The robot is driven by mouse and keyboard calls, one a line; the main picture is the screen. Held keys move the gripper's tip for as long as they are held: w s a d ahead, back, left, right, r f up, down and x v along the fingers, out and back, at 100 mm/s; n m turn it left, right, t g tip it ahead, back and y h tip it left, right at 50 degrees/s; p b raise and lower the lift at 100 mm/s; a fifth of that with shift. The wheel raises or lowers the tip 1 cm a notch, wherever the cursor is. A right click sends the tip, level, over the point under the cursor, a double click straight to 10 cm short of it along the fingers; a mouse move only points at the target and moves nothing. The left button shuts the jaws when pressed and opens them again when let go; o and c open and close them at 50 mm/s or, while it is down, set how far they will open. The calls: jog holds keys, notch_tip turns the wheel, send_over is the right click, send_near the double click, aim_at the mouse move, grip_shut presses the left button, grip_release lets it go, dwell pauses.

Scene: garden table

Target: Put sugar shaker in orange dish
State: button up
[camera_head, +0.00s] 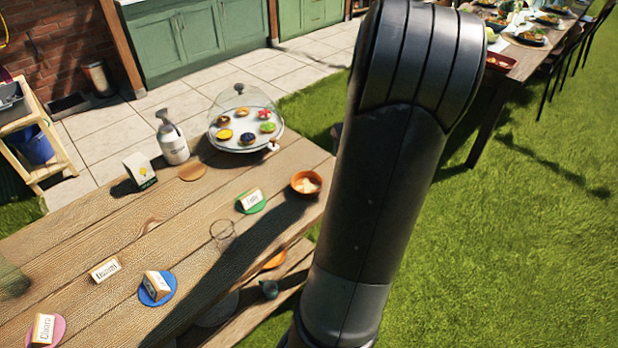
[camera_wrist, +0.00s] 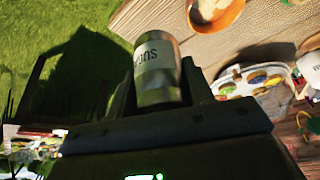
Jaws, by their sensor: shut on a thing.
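The sugar shaker (camera_wrist: 156,66) is a metal cylinder with a white label, its lettering upside down in the wrist view. My gripper (camera_wrist: 160,86) is shut on it, with one finger on each side. The orange dish (camera_wrist: 232,16) shows at the top of the wrist view, beyond and to the right of the shaker, with pale pieces inside. In the head view the orange dish (camera_head: 306,191) stands near the right edge of the wooden table. The gripper and the shaker are hidden behind my arm in the head view.
The wooden table (camera_head: 170,225) also bears a domed cake stand (camera_head: 240,146), a pump bottle (camera_head: 172,143), a small carton (camera_head: 139,170), a clear glass (camera_head: 222,233) and several name cards on coasters. Grass lies to the right. A long laid table (camera_head: 520,62) stands beyond.

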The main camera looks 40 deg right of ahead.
jog(key=s+a, duration=0.2)
jog(key=a, duration=0.2)
send_near(305, 183)
jog(key=shift+w+d+r, duration=0.15)
jog(key=shift+w+d, duration=0.25)
jog(key=shift+w, duration=0.45)
jog(key=shift+f, duration=2)
jog(key=shift+f, duration=0.2)
jog(key=o, duration=0.7)
jog(key=shift+o, duration=0.4)
